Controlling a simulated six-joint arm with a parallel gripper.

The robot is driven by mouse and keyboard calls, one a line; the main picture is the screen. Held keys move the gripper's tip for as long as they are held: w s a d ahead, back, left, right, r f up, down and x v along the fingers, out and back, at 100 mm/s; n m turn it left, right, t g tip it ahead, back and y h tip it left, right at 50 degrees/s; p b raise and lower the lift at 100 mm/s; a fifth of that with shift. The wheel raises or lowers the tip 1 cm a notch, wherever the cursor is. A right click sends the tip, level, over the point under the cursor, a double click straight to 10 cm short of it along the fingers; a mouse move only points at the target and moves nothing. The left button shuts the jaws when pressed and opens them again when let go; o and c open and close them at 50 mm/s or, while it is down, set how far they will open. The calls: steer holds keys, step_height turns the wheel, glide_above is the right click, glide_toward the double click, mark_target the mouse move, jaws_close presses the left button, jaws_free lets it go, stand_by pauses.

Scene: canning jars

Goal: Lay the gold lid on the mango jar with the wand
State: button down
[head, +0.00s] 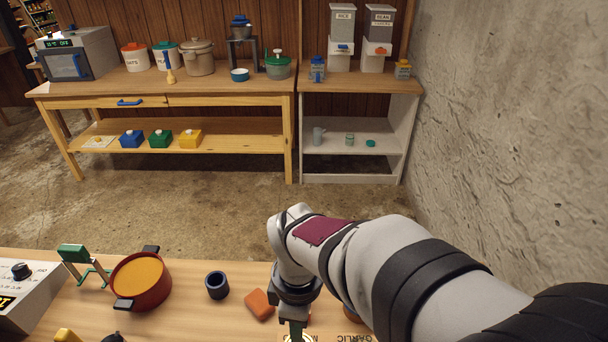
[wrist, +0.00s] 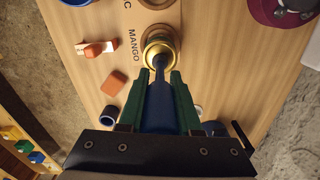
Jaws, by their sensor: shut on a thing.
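My gripper (wrist: 160,80) has green fingers and is shut on the blue wand (wrist: 159,105), which points away from the wrist. The wand's dark tip meets the middle of the round gold lid (wrist: 149,58) in the wrist view. The lid is beside the printed word MANGO, over the mango jar's place. The jar itself is hidden below it, and I cannot tell whether the lid rests on the jar or hangs from the wand just above. In the head view my gripper (head: 297,329) is at the bottom edge, and only a pale ring shows there.
A label card (wrist: 134,12) lies on the table, with a brownish round thing (wrist: 156,3) beyond. Left of my gripper are an orange block (head: 259,304), a dark blue cup (head: 217,286) and an orange pot (head: 141,281). A maroon round thing (wrist: 268,12) is at upper right.

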steer(key=shift+r, duration=3.55)
